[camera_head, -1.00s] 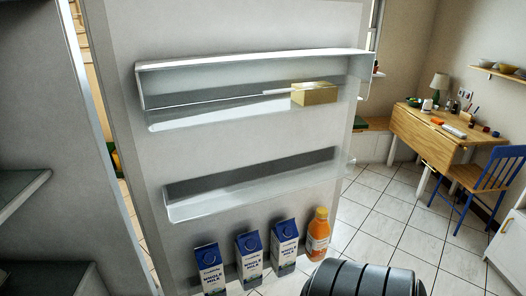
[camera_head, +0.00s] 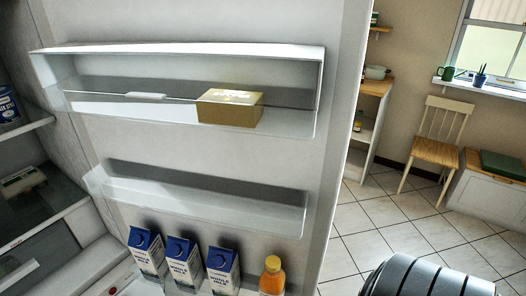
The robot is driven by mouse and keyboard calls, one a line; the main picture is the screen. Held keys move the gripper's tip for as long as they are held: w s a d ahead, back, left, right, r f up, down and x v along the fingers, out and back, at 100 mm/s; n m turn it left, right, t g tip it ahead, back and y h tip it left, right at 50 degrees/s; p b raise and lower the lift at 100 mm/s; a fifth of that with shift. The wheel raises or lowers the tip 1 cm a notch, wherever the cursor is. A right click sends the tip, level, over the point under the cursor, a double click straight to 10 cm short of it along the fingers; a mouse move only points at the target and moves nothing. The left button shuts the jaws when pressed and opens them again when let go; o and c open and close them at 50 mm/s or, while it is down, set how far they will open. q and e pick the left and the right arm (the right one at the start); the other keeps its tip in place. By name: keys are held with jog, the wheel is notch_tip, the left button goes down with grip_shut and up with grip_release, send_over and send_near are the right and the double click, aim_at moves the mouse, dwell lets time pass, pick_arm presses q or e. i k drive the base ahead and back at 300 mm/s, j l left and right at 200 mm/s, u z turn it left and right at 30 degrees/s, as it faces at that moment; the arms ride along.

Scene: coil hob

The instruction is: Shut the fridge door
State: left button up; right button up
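The fridge door (camera_head: 215,150) stands open and fills the middle of the head view, its inner side facing me. Its upper shelf (camera_head: 292,62) holds a yellow box (camera_head: 230,107). Its middle shelf (camera_head: 250,212) looks empty. Three milk cartons (camera_head: 184,264) and an orange bottle (camera_head: 272,277) stand along the door's bottom. The fridge interior (camera_head: 45,205) shows at the left. A dark ribbed part, likely my own arm, shows at the bottom right. Neither of my grippers is in view.
Tiled floor (camera_head: 400,226) lies open to the right of the door. A wooden chair (camera_head: 434,150), a chest with a green cushion (camera_head: 500,165) and a shelf unit (camera_head: 369,125) stand farther back. A window (camera_head: 497,50) is at the upper right.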

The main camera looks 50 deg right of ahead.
aim_at(272, 187)
jog(key=l+u, duration=0.15)
jog(key=l, duration=0.25)
jog(key=k+l+u, duration=0.2)
jog(key=l, duration=0.2)
jog(key=k+l+u, duration=0.15)
jog(key=l, duration=0.25)
jog(key=l+u, duration=0.15)
jog(key=l, duration=0.25)
jog(key=k+l+u, duration=0.35)
jog(key=l, duration=0.3)
jog(key=i+l+u, duration=0.2)
jog(key=l, duration=0.6)
jog(key=l+u, duration=0.15)
jog(key=l, duration=0.6)
